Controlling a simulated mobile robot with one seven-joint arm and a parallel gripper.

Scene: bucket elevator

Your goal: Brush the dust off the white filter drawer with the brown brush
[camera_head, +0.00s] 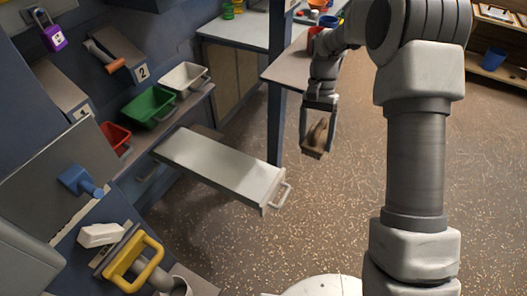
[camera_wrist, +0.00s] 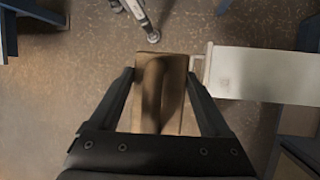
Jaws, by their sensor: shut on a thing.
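The white filter drawer (camera_head: 215,165) is pulled out from the cabinet at the left, with its handle (camera_head: 283,193) at the outer end. It also shows at the right of the wrist view (camera_wrist: 262,74). Its top looks grey-white; I cannot make out separate dust. My gripper (camera_head: 319,122) is shut on the brown brush (camera_head: 316,136) and holds it in the air, apart from the drawer. In the wrist view, the brush (camera_wrist: 160,88) sits between the fingers, left of the drawer's handle (camera_wrist: 197,65). Its bristles are not clear.
Green (camera_head: 148,107), red (camera_head: 116,137) and white (camera_head: 183,77) bins sit along the cabinet. A yellow handle (camera_head: 134,262) and blue knob (camera_head: 80,182) stick out at the lower left. A table (camera_head: 290,70) with a dark post stands behind the drawer. Speckled floor in front is clear.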

